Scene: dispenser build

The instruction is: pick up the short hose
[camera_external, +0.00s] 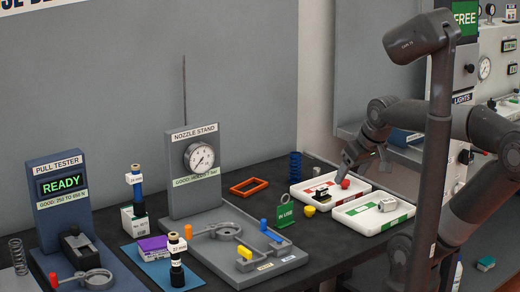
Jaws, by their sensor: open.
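I cannot make out for certain which item is the short hose. My gripper (349,169) is open, low over the back of the white tray with a red stripe (304,199). A red round piece (345,183) shows just under the fingers; whether they touch it is too small to tell. A dark piece with a pale label (322,195) lies in the same tray, left of my gripper. A blue ribbed upright piece (295,167) stands behind the tray.
A white tray with a green stripe (358,220) holds a pale block (388,205). A green sign (285,216), yellow cup (310,211) and orange frame (249,187) are nearby. The nozzle stand (190,195) and pull tester (60,220) are left. Dark bench shows between them.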

